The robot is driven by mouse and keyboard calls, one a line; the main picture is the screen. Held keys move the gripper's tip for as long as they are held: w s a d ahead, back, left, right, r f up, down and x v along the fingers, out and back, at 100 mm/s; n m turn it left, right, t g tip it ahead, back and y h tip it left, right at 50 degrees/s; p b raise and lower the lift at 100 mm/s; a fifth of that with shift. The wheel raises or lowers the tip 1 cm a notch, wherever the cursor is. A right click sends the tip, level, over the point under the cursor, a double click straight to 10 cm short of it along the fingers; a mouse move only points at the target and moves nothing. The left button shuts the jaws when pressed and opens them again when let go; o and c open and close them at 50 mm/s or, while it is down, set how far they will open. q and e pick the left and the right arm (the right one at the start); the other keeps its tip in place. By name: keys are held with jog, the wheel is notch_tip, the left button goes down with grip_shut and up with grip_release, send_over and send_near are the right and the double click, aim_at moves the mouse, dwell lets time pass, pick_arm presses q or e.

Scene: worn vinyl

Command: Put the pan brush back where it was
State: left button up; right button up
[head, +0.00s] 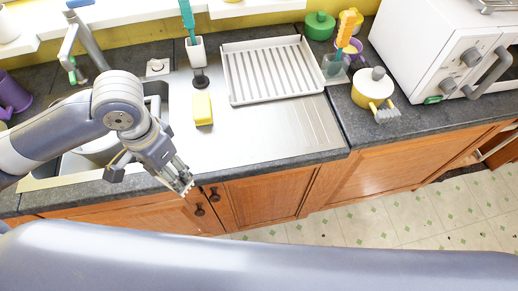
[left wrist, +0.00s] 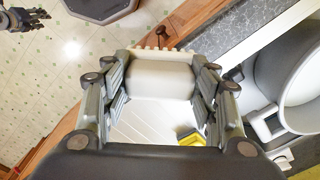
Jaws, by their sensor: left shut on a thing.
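My left gripper (head: 184,184) is over the front edge of the sink counter, in front of the cabinet doors. It is shut on the pan brush, a pale block with a row of tan bristles (left wrist: 160,77) between the fingers in the left wrist view. In the head view only a small pale bristled end of it (head: 187,188) shows at the fingertips. My right gripper (left wrist: 30,18) is small at the top left of the left wrist view, above the floor. Its fingers are too small to judge.
A yellow sponge (head: 203,109) lies on the steel drainboard. A white dish rack (head: 230,81) stands behind it. A teal-handled brush stands in a white holder (head: 196,50); an orange brush (head: 346,29) stands farther right. A yellow pot (head: 368,98) is near the microwave (head: 425,45). The front drainboard is clear.

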pick_arm(q)
jog(key=w+d+p, duration=0.1)
jog(key=w+d, duration=0.1)
jog(key=w, duration=0.2)
jog(key=w+d+f+p, duration=0.1)
jog(key=w+d, duration=0.2)
jog(key=w, duration=0.1)
jog(key=w+d+p, duration=0.1)
jog(key=w+d, duration=0.2)
jog(key=w, duration=0.2)
jog(key=shift+d+f, duration=0.25)
jog(key=shift+f, duration=0.05)
jog(key=shift+w+d+f+p, duration=0.1)
jog(key=shift+w+p, duration=0.05)
jog(key=shift+p, duration=0.15)
notch_tip(320, 180, down, 3)
jog(key=shift+r+p, duration=0.1)
jog(key=shift+p, duration=0.5)
jog(key=shift+f, duration=0.5)
pick_arm(e)
jog(key=a+r, duration=0.1)
jog(key=r, duration=0.2)
jog(key=a+r, duration=0.1)
jog(key=r, duration=0.1)
jog(key=shift+s+a, duration=0.1)
jog(key=shift+a, duration=0.2)
